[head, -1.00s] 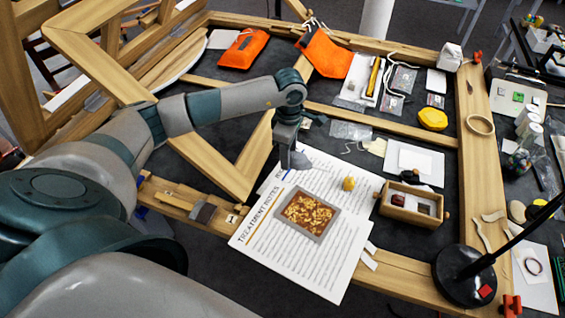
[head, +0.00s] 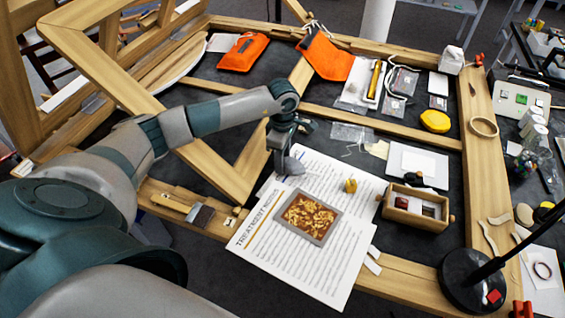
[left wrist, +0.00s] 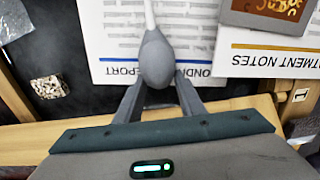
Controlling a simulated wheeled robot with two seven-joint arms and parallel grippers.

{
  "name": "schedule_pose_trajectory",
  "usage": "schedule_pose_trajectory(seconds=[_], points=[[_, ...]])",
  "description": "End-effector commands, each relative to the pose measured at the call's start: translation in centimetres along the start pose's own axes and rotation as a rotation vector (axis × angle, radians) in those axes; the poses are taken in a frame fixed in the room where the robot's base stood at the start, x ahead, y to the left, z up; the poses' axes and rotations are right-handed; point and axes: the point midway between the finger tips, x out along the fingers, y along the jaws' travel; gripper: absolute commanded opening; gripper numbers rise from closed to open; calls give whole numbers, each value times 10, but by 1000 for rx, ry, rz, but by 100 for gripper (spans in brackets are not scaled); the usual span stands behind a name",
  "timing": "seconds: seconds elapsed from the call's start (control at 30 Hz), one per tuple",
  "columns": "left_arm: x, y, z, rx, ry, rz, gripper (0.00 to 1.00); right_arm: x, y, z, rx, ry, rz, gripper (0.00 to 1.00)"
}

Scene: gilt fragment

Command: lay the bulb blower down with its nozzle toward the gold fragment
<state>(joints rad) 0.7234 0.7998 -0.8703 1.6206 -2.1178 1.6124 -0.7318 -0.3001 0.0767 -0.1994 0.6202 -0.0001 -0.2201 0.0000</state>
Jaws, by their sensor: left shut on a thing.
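The bulb blower (head: 291,165) is grey with a rounded bulb. My left gripper (head: 280,166) is shut on it, over the upper left part of the printed sheets. In the left wrist view the bulb (left wrist: 155,58) sits between the two fingers (left wrist: 160,84), and its pale thin nozzle points to the top of the picture. The gold fragment (head: 309,216) lies in a grey-edged frame on the treatment notes, below and right of the blower; it also shows in the left wrist view (left wrist: 272,8) at the top right. Whether the bulb touches the paper I cannot tell. My right gripper is not in view.
A wooden box (head: 417,219) with small compartments stands right of the sheets. A small yellow object (head: 350,186) stands on the paper. A flat brush (head: 200,215) lies on the wooden bar at left. A black lamp base (head: 470,278) is at lower right.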

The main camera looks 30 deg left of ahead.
Motion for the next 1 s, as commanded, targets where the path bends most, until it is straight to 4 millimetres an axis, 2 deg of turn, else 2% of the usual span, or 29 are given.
schedule_pose_trajectory(seconds=[0.07,0.53,0.57,0.6,0.63,1.0], points=[[8,0,0,-1,0,0,13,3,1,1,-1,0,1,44],[12,0,0,-1,0,1,13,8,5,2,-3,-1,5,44],[10,0,0,-1,0,1,43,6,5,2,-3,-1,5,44],[10,0,0,-1,0,1,52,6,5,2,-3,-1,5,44],[10,0,0,-1,0,1,56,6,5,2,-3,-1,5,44],[9,0,0,-1,0,1,56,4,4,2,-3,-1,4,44]])
